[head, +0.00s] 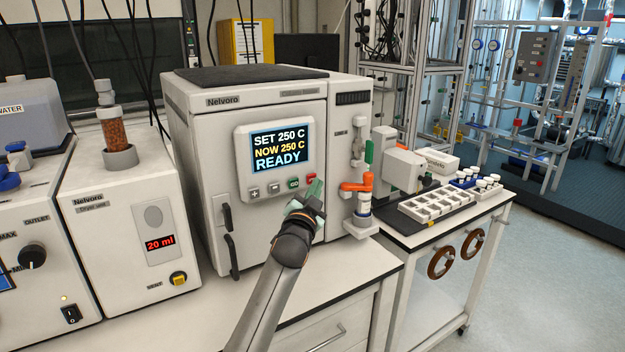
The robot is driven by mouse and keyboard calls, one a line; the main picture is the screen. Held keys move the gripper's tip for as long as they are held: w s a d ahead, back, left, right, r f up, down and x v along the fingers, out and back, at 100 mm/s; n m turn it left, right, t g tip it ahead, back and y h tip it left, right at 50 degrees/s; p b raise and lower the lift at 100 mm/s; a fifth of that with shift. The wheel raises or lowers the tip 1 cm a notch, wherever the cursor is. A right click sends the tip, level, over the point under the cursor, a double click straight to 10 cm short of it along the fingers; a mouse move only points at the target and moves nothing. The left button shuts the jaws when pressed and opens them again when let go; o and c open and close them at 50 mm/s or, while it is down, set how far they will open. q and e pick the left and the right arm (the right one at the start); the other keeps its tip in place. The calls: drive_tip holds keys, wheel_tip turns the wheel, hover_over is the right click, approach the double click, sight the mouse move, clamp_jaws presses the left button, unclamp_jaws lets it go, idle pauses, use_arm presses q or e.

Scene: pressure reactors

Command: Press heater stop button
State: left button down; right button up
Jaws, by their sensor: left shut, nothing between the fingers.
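The heater (212,140) is a large off-white box on the bench, with a control panel on its front. Its screen (280,148) reads SET 250 C, NOW 250 C, READY. Below the screen are plus and minus buttons, a green button (293,183) and, at the right, a red button (311,177), likely the stop button. My left gripper (315,188) is shut and empty, with its greenish fingertips just below the red button and partly over the panel's lower right corner. I cannot tell whether they touch the panel. My right gripper is out of view.
An orange-handled valve (358,186) stands close to the right of my gripper. A white tray with vials (437,204) lies at the right. The bench front below the heater is clear.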

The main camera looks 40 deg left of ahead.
use_arm(q)
drive_tip(key=shift+w+a, duration=0.1)
drive_tip(key=shift+a, duration=0.25)
idle(0.6)
drive_tip(key=shift+s+d, duration=0.3)
drive_tip(key=shift+d, duration=0.4)
drive_tip(key=shift+s+d+p, duration=0.15)
drive_tip(key=shift+s+d, duration=0.15)
drive_tip(key=shift+d, duration=0.5)
drive_tip(key=shift+s+d+p, duration=0.2)
drive_tip(key=shift+s+d, duration=0.15)
drive_tip(key=shift+d, duration=0.4)
drive_tip(key=shift+s+d+p, duration=0.15)
drive_tip(key=shift+s+d, duration=0.15)
drive_tip(key=shift+d, duration=0.5)
